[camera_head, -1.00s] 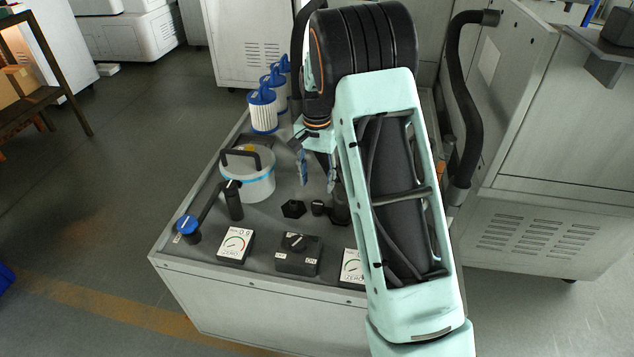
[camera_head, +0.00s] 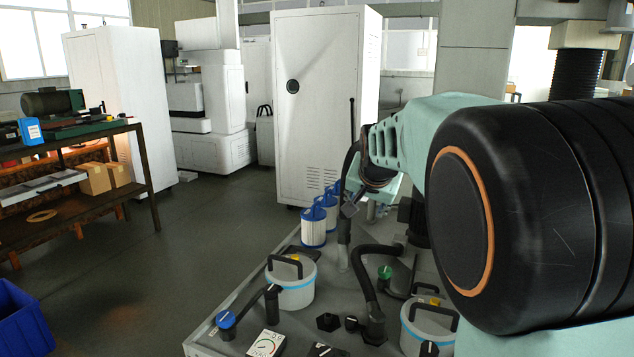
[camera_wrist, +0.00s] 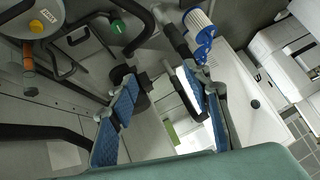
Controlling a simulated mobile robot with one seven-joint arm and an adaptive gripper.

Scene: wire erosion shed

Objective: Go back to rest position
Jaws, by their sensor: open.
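My gripper (camera_wrist: 158,115) is open and empty in the wrist view, its two blue-padded fingers apart with nothing between them. In the head view my pale green arm with a large black joint fills the right side. The arm's far end hangs over the bench top, but the fingers are hard to make out there. The bench (camera_head: 262,275) carries two lidded white canisters (camera_head: 290,290) with black handles. White pleated filters with blue caps (camera_head: 313,228) stand at its far left edge. A filter (camera_wrist: 200,24) also shows in the wrist view.
Black pipes with a blue-capped valve (camera_head: 226,320) and a green-capped one (camera_head: 385,272) stand on the bench. A tall white cabinet (camera_head: 318,110) is behind it. A shelf (camera_head: 75,205) with boxes and a blue bin (camera_head: 22,318) are at left. Open floor lies between shelf and bench.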

